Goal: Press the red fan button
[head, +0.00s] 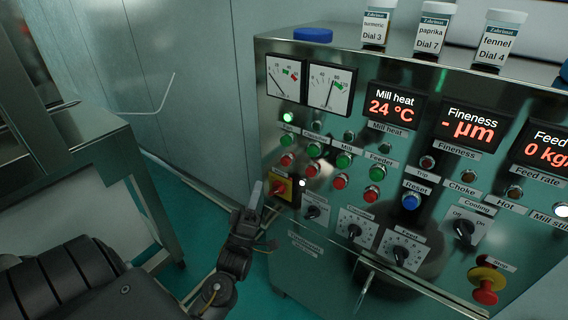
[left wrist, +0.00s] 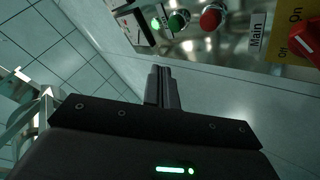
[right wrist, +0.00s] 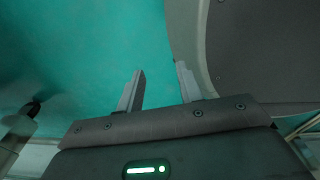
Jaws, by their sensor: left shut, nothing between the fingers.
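The red fan button (head: 286,160) sits below the green fan button (head: 286,141) in the leftmost column of the steel panel. Its green lamp (head: 288,117) is lit. My left gripper (head: 256,194) is shut and empty, left of the panel's lower left corner, below the red button and apart from it. In the left wrist view the red button (left wrist: 211,17) and green button (left wrist: 178,22) show at the top, beyond the shut fingers (left wrist: 162,82). My right gripper (right wrist: 158,90) is open and empty above a teal floor; the head view does not show it.
A yellow main switch plate (head: 283,186) with a red knob lies just below the red fan button. Other red and green buttons stand close to the right. A yellow and red stop button (head: 486,284) is at lower right. A steel table (head: 75,135) stands left.

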